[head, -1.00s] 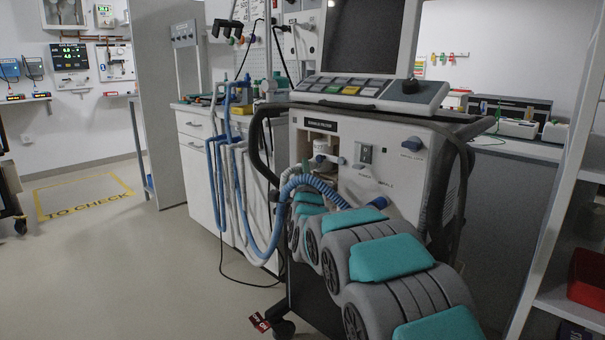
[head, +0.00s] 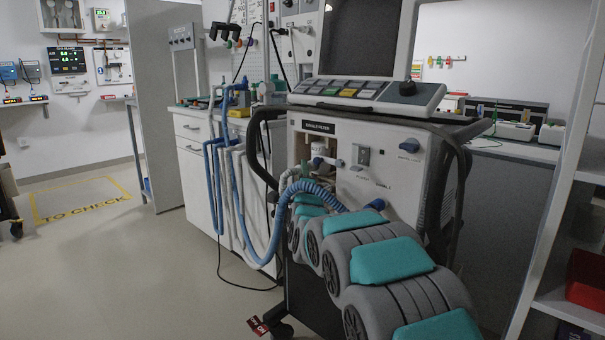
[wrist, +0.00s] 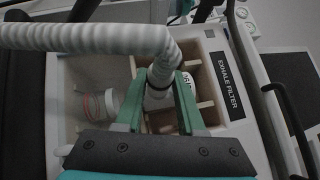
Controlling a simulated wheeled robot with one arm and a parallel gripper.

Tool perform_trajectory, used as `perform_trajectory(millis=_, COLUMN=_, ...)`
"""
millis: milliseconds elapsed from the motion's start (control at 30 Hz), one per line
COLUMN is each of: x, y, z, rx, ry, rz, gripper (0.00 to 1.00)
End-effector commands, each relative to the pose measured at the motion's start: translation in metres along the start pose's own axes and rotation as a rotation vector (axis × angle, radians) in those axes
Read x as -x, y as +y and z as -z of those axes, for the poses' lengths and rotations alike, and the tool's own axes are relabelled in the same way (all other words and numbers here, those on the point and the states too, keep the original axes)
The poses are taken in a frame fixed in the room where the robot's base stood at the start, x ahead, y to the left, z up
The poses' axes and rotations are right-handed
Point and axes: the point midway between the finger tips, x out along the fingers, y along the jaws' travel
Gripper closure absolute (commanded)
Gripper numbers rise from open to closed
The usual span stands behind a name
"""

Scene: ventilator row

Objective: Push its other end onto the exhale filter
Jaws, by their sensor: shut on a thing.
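In the wrist view my gripper (wrist: 158,98) has its green fingers shut on the end of a white corrugated hose (wrist: 85,38). The hose comes from the left and bends down between the fingers. The exhale filter (wrist: 187,80), a white body with dark print, shows partly behind the right finger, in an open compartment labelled EXHALE FILTER. The hose end lies over or beside it; whether they touch I cannot tell. In the head view the white filter (head: 318,150) sits in the ventilator's (head: 395,165) front recess. My fingers there are mostly hidden by the hoses and my arm.
A clear cup with a red ring (wrist: 108,102) stands left of my fingers. The compartment's dividers (wrist: 200,75) are close around them. A blue hose (head: 268,225) loops in front of the ventilator toward a cabinet (head: 197,170).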

Motion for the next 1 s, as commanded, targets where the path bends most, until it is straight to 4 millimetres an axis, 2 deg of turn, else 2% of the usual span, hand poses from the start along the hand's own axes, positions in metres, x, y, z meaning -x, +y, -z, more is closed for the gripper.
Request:
perform_trajectory(millis=100, x=0.0, y=0.0, z=0.002, rx=-0.001, ry=0.003, rz=0.0, gripper=1.0)
perform_trajectory(millis=133, x=0.0, y=0.0, z=0.002, rx=-0.001, ry=0.004, rz=0.0, gripper=0.6)
perform_trajectory(millis=400, x=0.0, y=0.0, z=0.001, rx=-0.001, ry=0.002, rz=0.0, gripper=0.29)
perform_trajectory(millis=433, x=0.0, y=0.0, z=0.001, rx=-0.001, ry=0.002, rz=0.0, gripper=0.27)
perform_trajectory(millis=767, x=0.002, y=0.001, z=0.001, rx=-0.001, ry=0.001, rz=-0.001, gripper=0.27)
perform_trajectory(millis=1000, x=0.017, y=0.002, z=0.001, rx=-0.001, ry=0.002, rz=-0.003, gripper=0.27)
